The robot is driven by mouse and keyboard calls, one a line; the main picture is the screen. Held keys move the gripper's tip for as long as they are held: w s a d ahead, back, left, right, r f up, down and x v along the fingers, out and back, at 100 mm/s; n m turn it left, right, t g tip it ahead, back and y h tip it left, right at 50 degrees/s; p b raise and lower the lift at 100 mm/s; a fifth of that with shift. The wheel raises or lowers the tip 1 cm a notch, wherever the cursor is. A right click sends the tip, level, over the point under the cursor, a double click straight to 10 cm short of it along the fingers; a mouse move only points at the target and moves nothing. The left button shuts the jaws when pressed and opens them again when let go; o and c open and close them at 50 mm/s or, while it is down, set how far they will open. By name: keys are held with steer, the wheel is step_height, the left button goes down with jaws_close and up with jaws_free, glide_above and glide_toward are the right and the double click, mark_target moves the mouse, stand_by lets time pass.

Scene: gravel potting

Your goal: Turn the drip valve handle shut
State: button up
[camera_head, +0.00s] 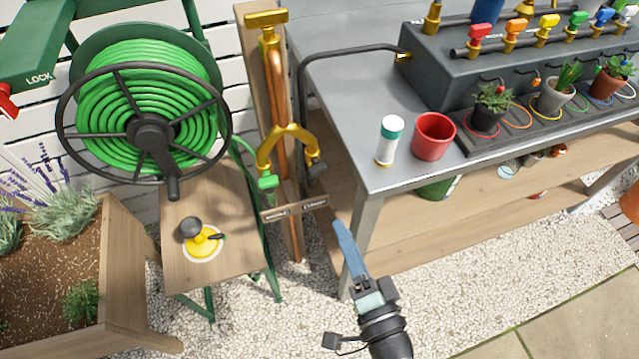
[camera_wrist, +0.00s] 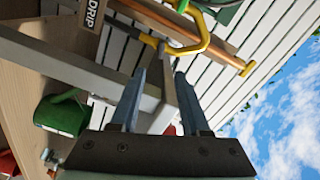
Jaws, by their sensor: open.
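The brass Y-shaped splitter (camera_head: 287,140) is on the wooden post left of the grey bench. The splitter (camera_wrist: 205,40) and a plate reading DRIP (camera_wrist: 94,14) lie beyond the fingertips. The handle's exact angle is unclear.
The grey bench (camera_head: 365,120) and its leg stand close right of the post. A dark pipe (camera_head: 305,80) bends from the bench manifold. A hose reel (camera_head: 150,125) and a small wooden table (camera_head: 220,255) are at left. Gravel floor is free below.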

mark_target(320, 173)
steer(key=x, duration=1.2)
steer(key=shift+w+a, duration=0.15)
steer(key=shift+w, duration=0.25)
steer(key=shift+c, duration=0.2)
jaws_close()
